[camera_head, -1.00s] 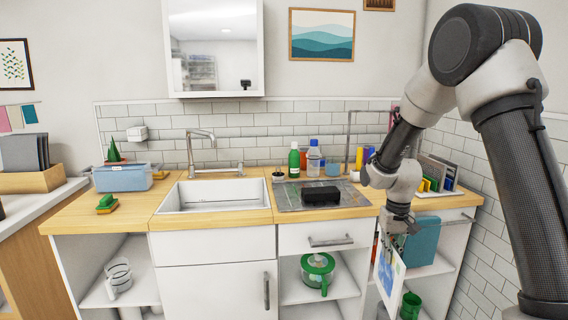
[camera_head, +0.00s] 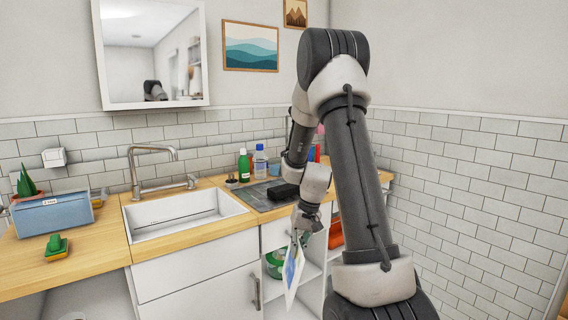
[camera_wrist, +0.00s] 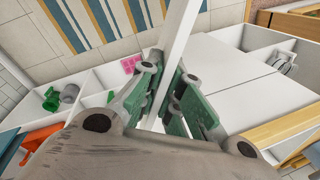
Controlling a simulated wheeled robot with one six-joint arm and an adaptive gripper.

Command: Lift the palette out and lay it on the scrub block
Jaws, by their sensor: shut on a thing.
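The palette (camera_head: 292,275) is a thin white sheet with blue and green patches on its face. It hangs edge-down from my gripper (camera_head: 301,236) in front of the right-hand cabinet. In the wrist view the palette's narrow white edge (camera_wrist: 177,40) runs between the green fingers of my gripper (camera_wrist: 170,100), which are shut on it. A small green-topped block with a yellow base (camera_head: 56,247), which looks like the scrub block, lies on the wooden counter at the left, well away from my gripper.
The white sink (camera_head: 185,215) lies between that block and a metal board (camera_head: 252,196) bearing a black block (camera_head: 285,191). A blue bin (camera_head: 52,214) stands behind the green block. Bottles (camera_head: 244,166) stand at the back. Counter in front of the sink is narrow.

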